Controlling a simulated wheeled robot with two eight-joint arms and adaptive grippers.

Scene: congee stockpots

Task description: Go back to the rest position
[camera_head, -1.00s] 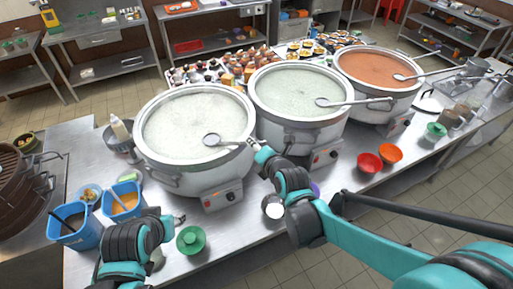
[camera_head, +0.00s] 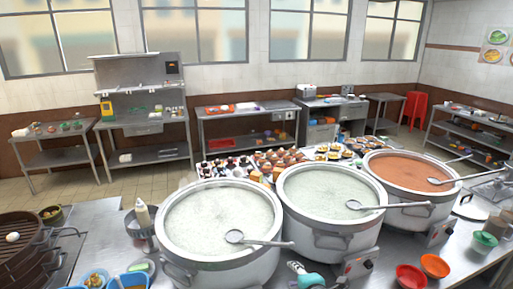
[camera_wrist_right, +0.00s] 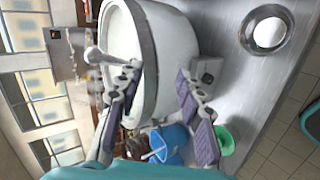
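My right gripper (camera_head: 299,269) shows at the bottom edge of the head view, in front of the left stockpot (camera_head: 222,266) and the middle stockpot (camera_head: 335,243). In the right wrist view its two fingers (camera_wrist_right: 159,70) are spread apart with nothing between them. The left pot holds pale congee, and a ladle (camera_head: 235,237) lies across its rim with its handle pointing right. The gripper is just below the handle's end and looks apart from it. My left gripper is outside both views.
The middle pot and the red-filled right pot (camera_head: 405,212) each have a ladle. Red (camera_head: 411,277) and orange (camera_head: 435,266) bowls sit at the front right. A green item (camera_head: 485,240) stands beyond them. Blue containers (camera_wrist_right: 170,140) show in the wrist view. Shelves line the back wall.

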